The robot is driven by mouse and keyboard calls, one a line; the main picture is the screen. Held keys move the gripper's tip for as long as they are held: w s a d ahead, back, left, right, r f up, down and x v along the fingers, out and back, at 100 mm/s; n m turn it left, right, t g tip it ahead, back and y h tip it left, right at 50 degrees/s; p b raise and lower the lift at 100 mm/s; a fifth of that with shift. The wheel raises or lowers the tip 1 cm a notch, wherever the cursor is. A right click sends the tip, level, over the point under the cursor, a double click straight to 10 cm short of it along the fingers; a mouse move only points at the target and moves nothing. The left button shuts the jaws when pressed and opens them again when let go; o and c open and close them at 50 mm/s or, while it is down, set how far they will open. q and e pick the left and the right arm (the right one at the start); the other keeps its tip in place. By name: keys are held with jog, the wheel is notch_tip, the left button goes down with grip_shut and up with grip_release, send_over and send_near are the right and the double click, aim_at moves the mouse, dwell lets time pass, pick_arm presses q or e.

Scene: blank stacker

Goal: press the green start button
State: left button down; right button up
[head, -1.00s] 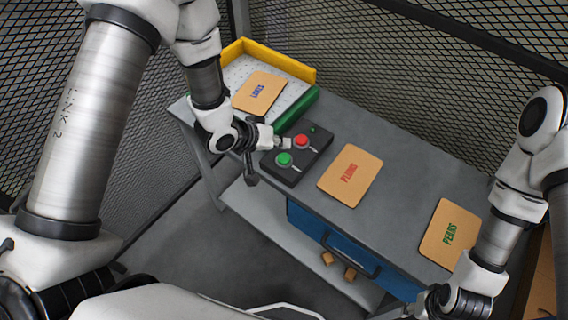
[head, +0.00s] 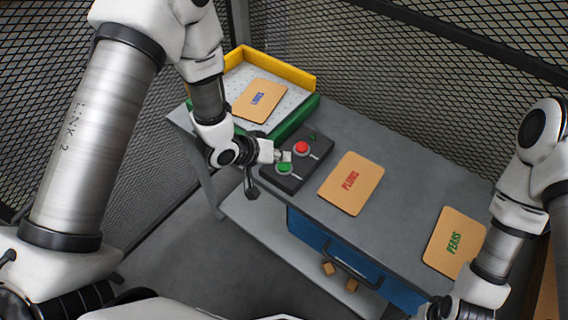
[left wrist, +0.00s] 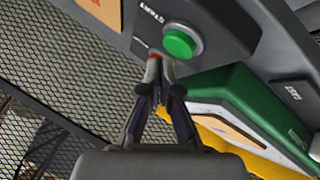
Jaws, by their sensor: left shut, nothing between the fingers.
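The green start button (head: 284,167) sits on a dark control box on the table, at the near left of a red button (head: 302,148). My left gripper (head: 286,156) is shut and empty, with its tips close to the green button on the side towards the red one. In the left wrist view the green button (left wrist: 180,43) shows whole and raised, just beyond the shut fingertips (left wrist: 154,66). I see a small gap in the picture and cannot tell the height of the tips. My right gripper (head: 438,308) is partly cut off at the bottom edge.
The control box (head: 318,158) stands on the grey table (head: 385,145) beside a tray with yellow and green walls (head: 290,66). Card plates marked PLUMS (head: 351,184) and PEARS (head: 454,243) lie to the right. A mesh fence (head: 400,80) runs behind.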

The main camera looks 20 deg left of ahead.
pick_arm(q)
jog(key=shift+f, duration=0.1)
dwell(0.6)
jog(key=shift+f, duration=0.35)
